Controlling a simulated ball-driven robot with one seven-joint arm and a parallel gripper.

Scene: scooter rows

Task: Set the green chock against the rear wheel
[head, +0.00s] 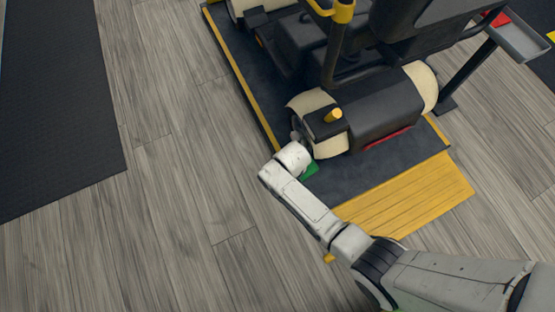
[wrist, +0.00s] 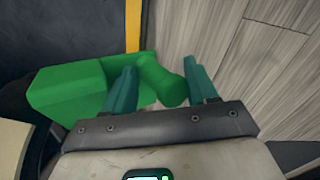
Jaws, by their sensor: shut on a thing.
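The green chock (wrist: 75,90) is a block with a round grip post, and my gripper (wrist: 162,75) is shut on that post, one teal finger on each side. In the head view the chock (head: 311,169) shows only in part beside my wrist, low over the dark platform. The scooter's near left rear wheel (head: 334,140), cream with a dark hub, is just above and right of it. A cream edge, likely that wheel (wrist: 12,145), shows at the lower left in the wrist view. I cannot tell whether chock and wheel touch.
The scooter stands on a dark platform (head: 350,185) with yellow side strips and a yellow ramp (head: 415,200) at its near end. A post with a grey tray (head: 520,38) stands at right. A dark mat (head: 55,110) lies at left, with clear wood floor between.

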